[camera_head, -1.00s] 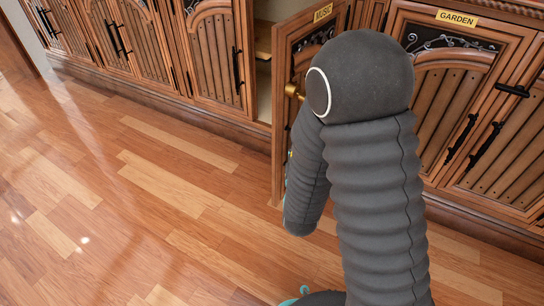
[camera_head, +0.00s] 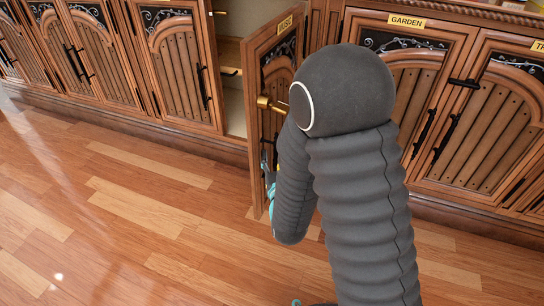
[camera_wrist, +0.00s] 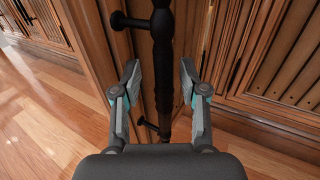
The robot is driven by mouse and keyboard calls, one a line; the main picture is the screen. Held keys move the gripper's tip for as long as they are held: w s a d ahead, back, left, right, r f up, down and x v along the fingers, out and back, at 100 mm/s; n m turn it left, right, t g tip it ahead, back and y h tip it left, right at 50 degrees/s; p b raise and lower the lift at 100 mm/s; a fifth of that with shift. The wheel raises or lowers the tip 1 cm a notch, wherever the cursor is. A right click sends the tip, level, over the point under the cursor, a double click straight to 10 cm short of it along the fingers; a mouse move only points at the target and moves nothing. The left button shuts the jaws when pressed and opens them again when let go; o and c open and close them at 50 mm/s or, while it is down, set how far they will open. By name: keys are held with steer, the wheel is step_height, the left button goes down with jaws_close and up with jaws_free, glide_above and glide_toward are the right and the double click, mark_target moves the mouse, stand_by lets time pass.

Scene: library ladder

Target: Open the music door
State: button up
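The music door (camera_head: 257,150), a carved wooden cabinet door with a yellow MUSIC label (camera_head: 284,24), stands swung out from the cabinet. Part of the pale interior (camera_head: 232,100) shows to its left. A brass knob (camera_head: 265,102) shows near my arm. In the wrist view the door's black bar handle (camera_wrist: 162,60) runs upright between the fingers of my gripper (camera_wrist: 159,72). The fingers are apart, one on each side of the handle, with visible gaps. In the head view my arm hides most of the gripper and handle; only teal bits show.
The garden door (camera_head: 405,100) is shut to the right, with another shut door beside it. More shut doors with black handles line the left, including a nearby one (camera_head: 178,70). The wooden floor (camera_head: 110,220) in front is clear.

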steer(key=shift+d, duration=0.2)
steer(key=shift+r, duration=5)
